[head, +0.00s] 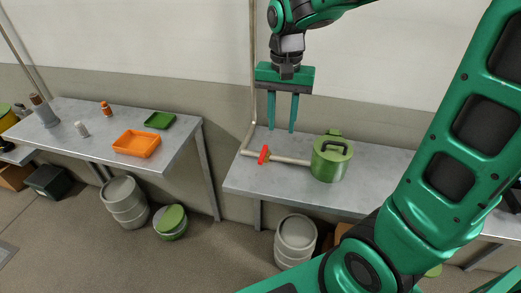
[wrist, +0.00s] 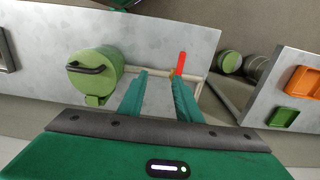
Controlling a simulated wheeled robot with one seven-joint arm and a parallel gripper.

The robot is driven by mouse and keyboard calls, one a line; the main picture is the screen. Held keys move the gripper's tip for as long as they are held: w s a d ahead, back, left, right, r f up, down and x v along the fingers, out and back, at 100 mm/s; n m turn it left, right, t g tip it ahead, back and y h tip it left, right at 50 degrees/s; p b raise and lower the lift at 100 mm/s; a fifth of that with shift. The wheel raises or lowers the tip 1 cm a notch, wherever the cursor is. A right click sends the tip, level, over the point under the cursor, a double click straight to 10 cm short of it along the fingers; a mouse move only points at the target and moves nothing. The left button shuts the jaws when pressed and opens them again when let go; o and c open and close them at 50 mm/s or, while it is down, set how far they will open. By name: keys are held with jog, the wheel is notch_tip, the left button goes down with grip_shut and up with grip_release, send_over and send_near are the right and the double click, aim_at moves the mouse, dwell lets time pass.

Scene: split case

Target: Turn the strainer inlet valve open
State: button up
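The strainer (head: 331,160) is a green pot-like body with a dark handle on its lid, standing on the right-hand grey table. A pale pipe (head: 290,160) runs from its left side to an inlet valve with a red lever (head: 263,155). In the wrist view the red lever (wrist: 181,63) stands just beyond the right fingertip, and the strainer (wrist: 97,72) is to the left. My gripper (head: 281,130) points down above and behind the pipe, its two fingers apart with nothing between them. It also shows in the wrist view (wrist: 158,75). I cannot tell whether a finger touches the lever.
The left table holds an orange tray (head: 137,143), a green tray (head: 160,120) and small bottles. A vertical pipe (head: 253,60) rises along the wall behind the valve. Metal kegs (head: 124,201) stand on the floor. The right table's front left area is clear.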

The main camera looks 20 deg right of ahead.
aim_at(262, 155)
jog(key=w+a+f, duration=0.1)
jog(key=w+a, duration=0.2)
jog(key=a, duration=0.1)
notch_tip(262, 155, down, 10)
jog(key=shift+s+a+f, duration=0.15)
jog(key=shift+f, duration=0.05)
grip_shut()
